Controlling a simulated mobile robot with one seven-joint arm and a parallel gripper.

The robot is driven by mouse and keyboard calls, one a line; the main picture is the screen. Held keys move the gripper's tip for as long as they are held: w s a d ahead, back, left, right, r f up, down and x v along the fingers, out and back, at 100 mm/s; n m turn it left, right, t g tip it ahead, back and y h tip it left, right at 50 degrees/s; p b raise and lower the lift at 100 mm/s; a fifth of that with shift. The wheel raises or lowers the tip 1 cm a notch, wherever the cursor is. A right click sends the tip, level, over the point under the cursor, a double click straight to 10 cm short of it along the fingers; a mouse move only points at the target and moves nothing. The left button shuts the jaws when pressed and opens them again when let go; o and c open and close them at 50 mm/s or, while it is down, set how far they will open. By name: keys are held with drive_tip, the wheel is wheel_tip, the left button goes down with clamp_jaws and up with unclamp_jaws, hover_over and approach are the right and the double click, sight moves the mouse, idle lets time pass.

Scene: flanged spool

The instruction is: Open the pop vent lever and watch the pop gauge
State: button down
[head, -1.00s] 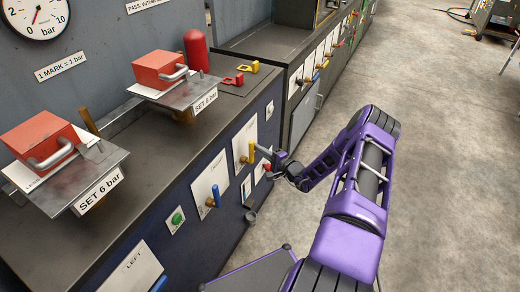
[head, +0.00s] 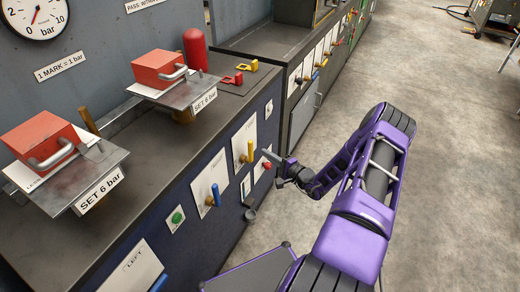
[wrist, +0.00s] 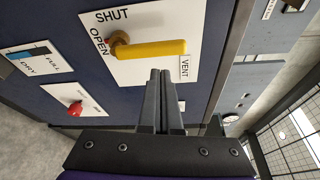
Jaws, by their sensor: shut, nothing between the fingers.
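The yellow vent lever (wrist: 150,48) sits on a white plate marked SHUT, OPEN and VENT in the wrist view. It lies sideways there, its free end towards the VENT label. In the head view the lever (head: 250,151) stands upright on the cabinet front. My gripper (wrist: 160,74) is shut and empty, its fingertips just below the lever in the wrist picture; contact cannot be told. In the head view my gripper (head: 265,155) is right of the lever.
A red knob (wrist: 75,108) and a DRY/FULL plate (wrist: 30,62) are left of my fingers in the wrist view. A blue lever (head: 216,194) and green button (head: 177,217) are further along the front. Open floor (head: 430,150) lies right.

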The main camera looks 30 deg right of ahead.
drive_tip(key=v, duration=1.2)
drive_tip(key=shift+s+d, duration=0.15)
drive_tip(key=shift+s, duration=0.1)
